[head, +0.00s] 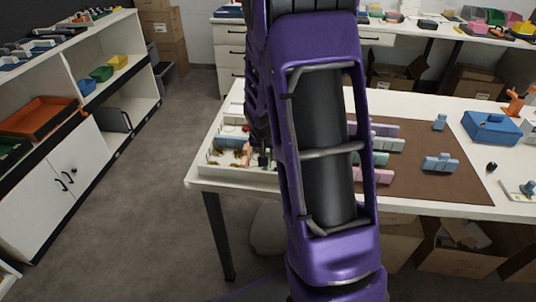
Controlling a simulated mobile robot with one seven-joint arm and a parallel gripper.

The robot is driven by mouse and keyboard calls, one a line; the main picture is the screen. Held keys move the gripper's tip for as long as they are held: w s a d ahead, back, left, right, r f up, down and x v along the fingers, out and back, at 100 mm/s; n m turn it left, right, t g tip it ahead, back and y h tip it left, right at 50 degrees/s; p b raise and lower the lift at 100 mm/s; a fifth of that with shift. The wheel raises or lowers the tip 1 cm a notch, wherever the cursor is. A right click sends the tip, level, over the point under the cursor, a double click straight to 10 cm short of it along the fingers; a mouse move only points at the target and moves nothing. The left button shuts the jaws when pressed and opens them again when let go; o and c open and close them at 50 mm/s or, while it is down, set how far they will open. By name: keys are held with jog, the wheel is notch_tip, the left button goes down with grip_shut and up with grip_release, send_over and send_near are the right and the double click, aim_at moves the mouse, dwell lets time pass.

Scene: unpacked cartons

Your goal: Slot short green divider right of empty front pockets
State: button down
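A white sorting tray (212,168) with low walls and small pockets stands at the table's left end. Small items lie in its left part, and my arm hides its right part. A pale green divider (380,158) lies on the brown mat (430,190) just right of my arm, its left end hidden. I cannot tell its full length. My purple arm fills the middle of the view. Its dark far part reaches down over the tray, but the fingertips cannot be made out, nor whether they hold anything. The front pockets are too small and covered to read.
Lavender (386,130), light blue (388,144) and pink (381,176) dividers lie near the green one. A blue slotted piece (440,164) and a blue box (492,128) are farther right. The mat's front right is clear. Open cartons stand under the table.

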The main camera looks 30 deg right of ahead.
jog(key=c, duration=0.7)
grip_release()
jog(key=p+v, duration=0.3)
jog(key=v, duration=1.4)
jog(key=shift+r, duration=0.2)
jog(key=shift+r, duration=0.1)
